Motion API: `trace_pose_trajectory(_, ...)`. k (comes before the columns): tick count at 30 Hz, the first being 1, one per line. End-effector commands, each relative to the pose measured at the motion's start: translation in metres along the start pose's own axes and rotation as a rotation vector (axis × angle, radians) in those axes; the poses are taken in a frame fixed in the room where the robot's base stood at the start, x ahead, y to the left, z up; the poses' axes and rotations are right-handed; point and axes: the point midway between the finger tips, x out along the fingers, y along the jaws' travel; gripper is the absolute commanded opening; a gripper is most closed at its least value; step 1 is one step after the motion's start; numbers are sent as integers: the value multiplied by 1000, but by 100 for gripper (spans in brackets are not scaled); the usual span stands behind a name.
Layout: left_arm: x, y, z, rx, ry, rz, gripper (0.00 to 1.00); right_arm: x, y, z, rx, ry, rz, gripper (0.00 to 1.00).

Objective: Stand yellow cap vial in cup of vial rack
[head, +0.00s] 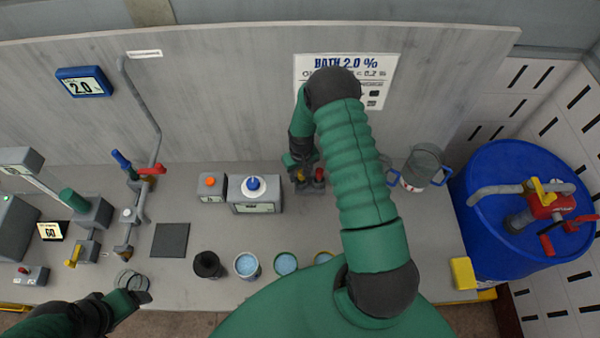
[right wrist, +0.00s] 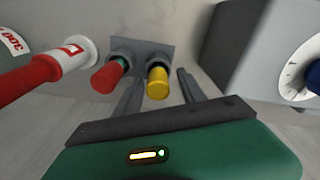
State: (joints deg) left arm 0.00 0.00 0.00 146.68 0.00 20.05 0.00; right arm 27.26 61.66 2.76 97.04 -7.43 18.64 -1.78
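In the right wrist view a vial with a yellow cap (right wrist: 157,84) stands in a grey holder that looks like the vial rack (right wrist: 150,52). A red-capped vial (right wrist: 107,78) is beside it on the left. My right gripper (right wrist: 160,92) has one finger on each side of the yellow cap, with gaps visible, so it looks open.
A box with a blue knob (head: 254,194) stands close left of the rack. Several round pots, such as a black one (head: 207,265), line the front edge. A red-and-white tube (right wrist: 50,68) is near the gripper.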

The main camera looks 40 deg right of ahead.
Motion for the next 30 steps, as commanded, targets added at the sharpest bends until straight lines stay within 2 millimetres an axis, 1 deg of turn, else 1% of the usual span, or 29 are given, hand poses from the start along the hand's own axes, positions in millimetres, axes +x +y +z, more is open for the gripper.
trace_pose_trajectory(7,1,0,0,0,0,0,76,-1,0,0,0,0,0,47)
trace_pose_trajectory(11,6,0,1,0,0,0,76,-15,0,-2,0,4,0,47)
trace_pose_trajectory(14,12,0,3,0,0,0,76,-39,0,-3,0,7,0,47)
trace_pose_trajectory(21,28,0,7,0,0,0,76,-110,1,-2,0,7,1,47)
trace_pose_trajectory(24,32,0,8,0,0,0,76,-135,1,-2,0,5,0,47)
trace_pose_trajectory(27,35,0,8,0,0,0,76,-153,1,-2,0,2,0,47)
trace_pose_trajectory(30,36,0,8,0,0,0,76,-163,0,-2,0,0,0,47)
